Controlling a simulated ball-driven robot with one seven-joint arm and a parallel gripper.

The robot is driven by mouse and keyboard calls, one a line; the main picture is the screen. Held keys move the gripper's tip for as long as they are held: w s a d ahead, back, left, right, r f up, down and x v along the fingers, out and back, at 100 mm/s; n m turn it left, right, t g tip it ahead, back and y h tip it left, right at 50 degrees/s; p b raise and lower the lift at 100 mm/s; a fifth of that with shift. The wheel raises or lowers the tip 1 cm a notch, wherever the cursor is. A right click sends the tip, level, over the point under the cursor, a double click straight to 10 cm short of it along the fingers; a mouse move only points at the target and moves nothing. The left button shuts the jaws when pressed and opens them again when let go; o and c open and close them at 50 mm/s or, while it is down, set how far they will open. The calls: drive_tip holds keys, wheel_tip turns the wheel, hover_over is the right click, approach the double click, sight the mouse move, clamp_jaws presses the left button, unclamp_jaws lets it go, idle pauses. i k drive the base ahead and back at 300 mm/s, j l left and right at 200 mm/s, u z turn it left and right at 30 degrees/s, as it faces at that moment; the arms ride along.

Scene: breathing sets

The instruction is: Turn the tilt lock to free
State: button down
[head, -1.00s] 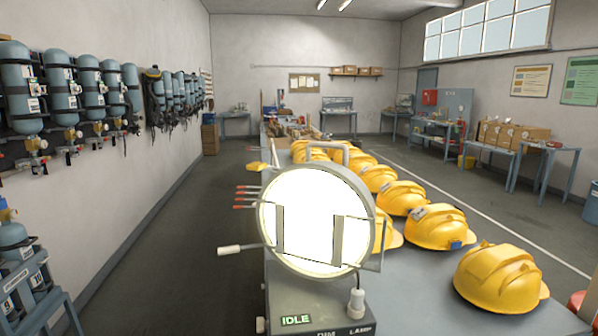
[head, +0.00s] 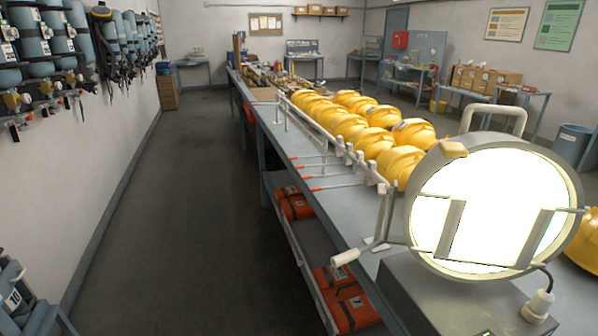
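A round lamp (head: 495,205) with a glowing white face stands at the right, on a grey base (head: 425,295) on the long bench. It has a pale carrying handle (head: 494,108) on top and two grey upright plates across its face. A lever with a white grip (head: 345,257) sticks out to the left of the lamp. A yellowish tab (head: 453,149) sits on the lamp's upper left rim. No readable mark shows which of these is the tilt lock. My gripper is not in view.
Yellow helmets (head: 372,142) stand in rows on the bench (head: 330,195) behind the lamp. Thin red-tipped rods (head: 330,186) stick out over the bench's left side. Orange cases (head: 348,305) lie on the lower shelf. The floor aisle (head: 190,210) to the left is clear. Air cylinders (head: 30,45) hang on the left wall.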

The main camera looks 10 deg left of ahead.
sight(384, 189)
drive_tip(key=j, duration=0.4)
drive_tip(key=i+j, duration=0.15)
drive_tip(key=j, duration=0.2)
drive_tip(key=i+j+u, duration=0.15)
drive_tip(key=i+j, duration=0.15)
drive_tip(key=j, duration=0.05)
